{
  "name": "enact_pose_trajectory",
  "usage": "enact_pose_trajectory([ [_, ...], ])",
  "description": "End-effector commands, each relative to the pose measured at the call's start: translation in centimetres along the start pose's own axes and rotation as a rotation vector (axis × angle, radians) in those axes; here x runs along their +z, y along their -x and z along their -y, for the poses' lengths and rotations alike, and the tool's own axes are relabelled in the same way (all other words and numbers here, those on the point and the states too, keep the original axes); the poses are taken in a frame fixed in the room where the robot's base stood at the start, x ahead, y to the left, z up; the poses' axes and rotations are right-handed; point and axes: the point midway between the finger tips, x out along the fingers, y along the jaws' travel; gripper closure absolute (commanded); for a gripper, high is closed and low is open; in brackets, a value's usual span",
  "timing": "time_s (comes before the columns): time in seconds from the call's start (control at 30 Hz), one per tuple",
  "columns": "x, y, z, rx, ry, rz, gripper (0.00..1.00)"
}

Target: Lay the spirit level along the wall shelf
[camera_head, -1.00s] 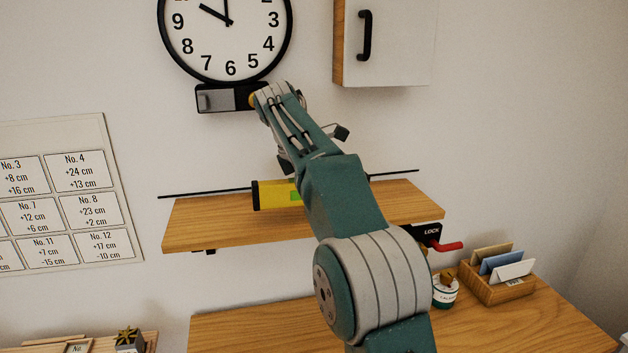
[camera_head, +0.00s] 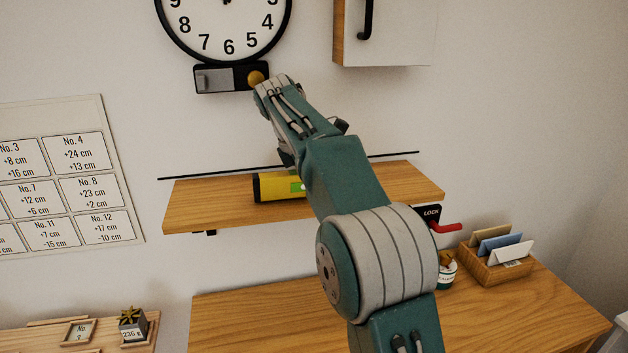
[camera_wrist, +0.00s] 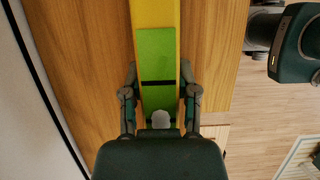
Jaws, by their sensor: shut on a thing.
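The yellow spirit level (camera_head: 280,187) with a green window and a dark end cap is over the wooden wall shelf (camera_head: 220,211), near its middle. It lies roughly lengthwise along the shelf; its right part is hidden behind my arm. I cannot tell whether its underside touches the wood. In the wrist view the level (camera_wrist: 155,14) runs up the picture, above the shelf boards (camera_wrist: 85,70). My gripper (camera_wrist: 158,78) is shut on the level, one finger on each side. In the head view my arm hides the gripper.
A thin dark rail (camera_head: 205,175) runs along the wall behind the shelf. A clock (camera_head: 229,30) and wall cabinet (camera_head: 390,30) are above. A LOCK sign with a red handle (camera_head: 445,228) is beneath the shelf's right end. A card holder (camera_head: 497,265) stands on the desk (camera_head: 260,310).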

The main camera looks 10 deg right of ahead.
Motion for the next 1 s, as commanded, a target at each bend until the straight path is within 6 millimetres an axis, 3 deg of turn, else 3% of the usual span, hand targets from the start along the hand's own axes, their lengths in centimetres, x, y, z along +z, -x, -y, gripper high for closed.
enact_pose_trajectory([
  [0.37, -0.21, -0.55, -0.01, 0.002, 0.0, 0.0, 1.0],
  [0.4, -0.23, -0.59, -0.01, 0.002, 0.0, 0.0, 0.56],
  [0.5, -0.22, -0.58, -0.02, 0.002, 0.0, 0.0, 0.21],
  [1.0, -0.28, 0.08, -0.08, 0.001, 0.0, 0.0, 0.21],
])
